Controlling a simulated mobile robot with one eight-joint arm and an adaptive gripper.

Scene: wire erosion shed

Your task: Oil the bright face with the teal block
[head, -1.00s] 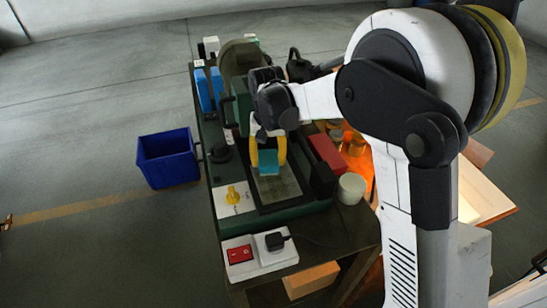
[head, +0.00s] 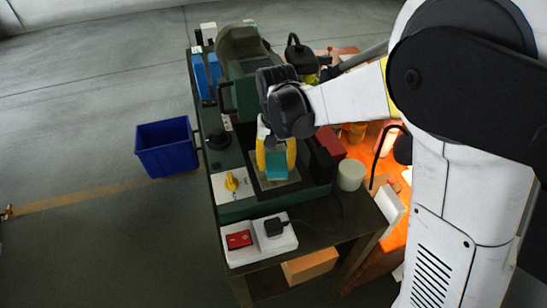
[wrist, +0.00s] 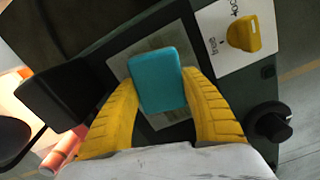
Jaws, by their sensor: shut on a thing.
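My gripper (head: 276,160) has yellow fingers and is shut on the teal block (head: 277,165). The block also shows between the fingers in the wrist view (wrist: 160,80). The bright face (head: 278,182) is a pale grey plate set in the green machine's bed, below the block. In the wrist view the bright face (wrist: 119,68) shows beside and behind the block, partly hidden by it and the fingers. I cannot tell whether the block touches the plate.
A yellow knob (head: 231,182) sits on a white panel left of the plate. A black knob (head: 218,139) is behind it. A red box (head: 330,143) and a white cup (head: 351,175) stand at right. A blue bin (head: 167,147) stands on the floor.

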